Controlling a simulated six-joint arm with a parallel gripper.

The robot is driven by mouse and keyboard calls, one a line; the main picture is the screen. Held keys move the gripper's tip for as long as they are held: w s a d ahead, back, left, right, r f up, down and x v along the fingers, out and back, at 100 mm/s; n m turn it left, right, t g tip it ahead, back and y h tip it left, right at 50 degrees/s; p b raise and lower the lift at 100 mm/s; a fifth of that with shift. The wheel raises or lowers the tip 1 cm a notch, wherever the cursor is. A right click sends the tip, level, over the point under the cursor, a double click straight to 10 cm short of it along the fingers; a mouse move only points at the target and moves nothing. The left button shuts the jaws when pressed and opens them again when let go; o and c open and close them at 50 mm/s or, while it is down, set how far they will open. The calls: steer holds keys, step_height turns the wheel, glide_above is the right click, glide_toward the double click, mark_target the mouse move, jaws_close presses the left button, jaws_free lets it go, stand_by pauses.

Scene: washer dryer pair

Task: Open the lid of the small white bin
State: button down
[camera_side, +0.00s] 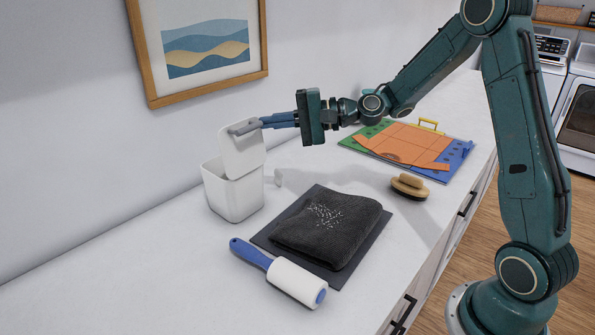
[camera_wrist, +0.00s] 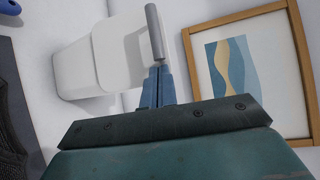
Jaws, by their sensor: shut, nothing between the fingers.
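The small white bin (camera_side: 233,194) stands on the white counter near the wall. Its white lid (camera_side: 243,158) is raised and stands steeply up from the bin's right rim. My gripper (camera_side: 243,127) is shut and empty, with its blue fingers and grey tip reaching left across the lid's upper edge. Whether the tip touches the lid is unclear. In the wrist view, the fingers (camera_wrist: 157,60) lie together in front of the lid (camera_wrist: 122,58), beside the bin (camera_wrist: 73,68). The inside of the bin is hidden.
A dark folded towel (camera_side: 327,228) lies on a dark mat in front of the bin, beside a lint roller (camera_side: 290,278). A brush (camera_side: 409,186) and a colourful board (camera_side: 408,146) lie to the right. A framed picture (camera_side: 204,45) hangs above.

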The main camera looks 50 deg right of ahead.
steer(key=shift+s+f, duration=0.3)
steer(key=shift+s, duration=0.35)
steer(key=shift+s+f, duration=0.25)
steer(key=shift+s, duration=0.4)
steer(key=shift+s+f, duration=0.3)
steer(key=shift+s, duration=0.35)
steer(key=shift+f, duration=0.1)
steer(key=s+d+f, duration=0.5)
steer(key=d+f, duration=0.1)
steer(key=shift+d, duration=0.15)
steer(key=shift+s+r, duration=0.1)
